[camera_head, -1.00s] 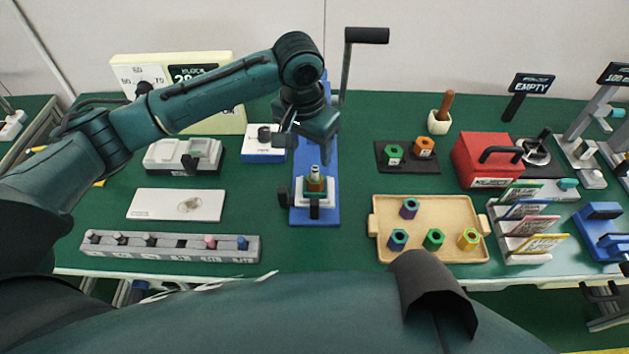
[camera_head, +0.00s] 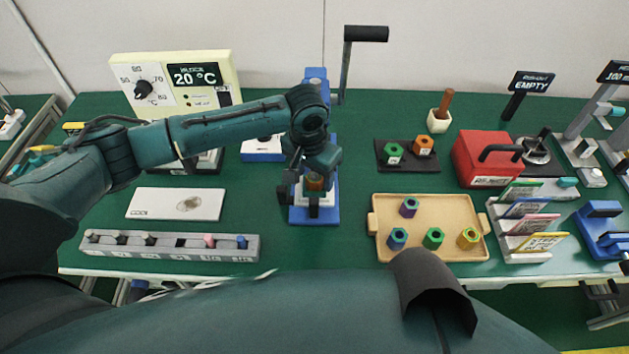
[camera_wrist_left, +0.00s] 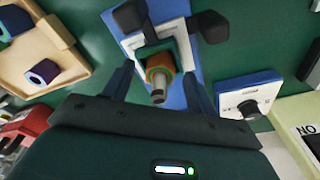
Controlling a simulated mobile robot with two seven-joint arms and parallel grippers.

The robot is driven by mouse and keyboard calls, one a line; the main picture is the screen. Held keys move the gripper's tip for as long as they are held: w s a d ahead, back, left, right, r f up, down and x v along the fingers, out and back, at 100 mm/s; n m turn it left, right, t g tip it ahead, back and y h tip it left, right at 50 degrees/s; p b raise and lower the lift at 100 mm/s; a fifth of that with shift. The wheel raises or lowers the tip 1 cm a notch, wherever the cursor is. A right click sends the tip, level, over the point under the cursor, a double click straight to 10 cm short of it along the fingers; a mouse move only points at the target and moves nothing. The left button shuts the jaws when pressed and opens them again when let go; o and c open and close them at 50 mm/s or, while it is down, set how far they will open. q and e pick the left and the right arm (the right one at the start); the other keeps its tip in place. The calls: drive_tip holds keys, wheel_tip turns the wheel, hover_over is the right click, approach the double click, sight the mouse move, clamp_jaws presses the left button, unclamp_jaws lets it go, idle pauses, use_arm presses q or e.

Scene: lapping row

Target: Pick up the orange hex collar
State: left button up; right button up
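An orange hex collar (camera_head: 315,184) stands in the white cradle of the blue press (camera_head: 316,217). The left wrist view shows this orange collar (camera_wrist_left: 160,62) with a green ring and a grey pin at its end facing the camera. My left gripper (camera_head: 314,174) is over the collar; in the wrist view the left gripper (camera_wrist_left: 160,72) is open, one finger on each side of the collar with visible gaps. Another orange hex piece (camera_head: 425,146) sits on a dark mat beside a green one. My right gripper is not in view.
Two black knobs (camera_wrist_left: 130,16) flank the cradle. A crank handle (camera_head: 366,34) rises behind the press. A tan tray (camera_head: 448,204) with several coloured hex pieces lies to the right. A grey pin rack (camera_head: 170,255) and a white plate (camera_head: 150,204) lie to the left.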

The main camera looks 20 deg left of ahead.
use_arm(q)
drive_tip(key=c, duration=1.1)
drive_tip(key=shift+o, duration=0.2)
drive_tip(key=shift+r, duration=0.1)
